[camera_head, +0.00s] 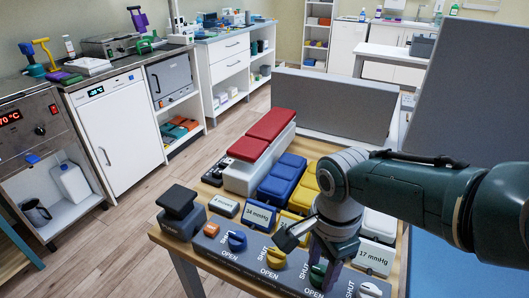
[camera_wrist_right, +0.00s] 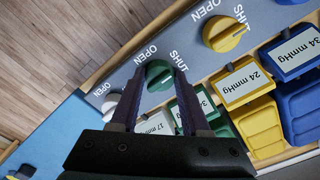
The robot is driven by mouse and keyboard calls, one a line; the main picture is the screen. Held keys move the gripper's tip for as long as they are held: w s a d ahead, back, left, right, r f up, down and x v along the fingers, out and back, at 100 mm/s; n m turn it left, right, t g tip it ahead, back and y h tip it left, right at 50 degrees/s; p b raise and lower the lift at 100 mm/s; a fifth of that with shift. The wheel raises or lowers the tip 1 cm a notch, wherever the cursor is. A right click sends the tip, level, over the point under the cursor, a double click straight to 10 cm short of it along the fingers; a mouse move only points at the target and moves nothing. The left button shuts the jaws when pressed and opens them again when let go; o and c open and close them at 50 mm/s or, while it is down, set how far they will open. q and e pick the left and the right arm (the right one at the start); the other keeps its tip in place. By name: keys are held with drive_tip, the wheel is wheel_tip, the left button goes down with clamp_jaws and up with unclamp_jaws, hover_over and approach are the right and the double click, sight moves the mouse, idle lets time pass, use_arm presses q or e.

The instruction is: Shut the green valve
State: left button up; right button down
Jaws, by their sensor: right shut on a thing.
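The green valve (camera_head: 318,272) is a round knob on the grey front panel, partly hidden behind my right gripper in the head view. In the right wrist view the green valve (camera_wrist_right: 158,75) sits between the two purple fingertips of my right gripper (camera_wrist_right: 157,80), which is shut on it. OPEN and SHUT labels are printed beside the knob. Which label its ridge points to cannot be told. My right arm reaches in from the right in the head view. My left gripper is not in view.
Blue (camera_head: 237,241), yellow (camera_wrist_right: 222,35) and white (camera_wrist_right: 110,106) knobs flank the green one closely. Behind the panel stand mmHg displays (camera_head: 259,215) and blue, yellow and red cushioned blocks (camera_head: 270,124). Wooden floor at left is clear.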

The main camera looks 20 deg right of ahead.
sight(322, 269)
drive_tip(key=shift+m, duration=0.4)
drive_tip(key=shift+c, duration=1.9)
unclamp_jaws()
wheel_tip(322, 269, up, 9)
drive_tip(key=p, duration=0.7)
drive_tip(key=shift+r, duration=0.5)
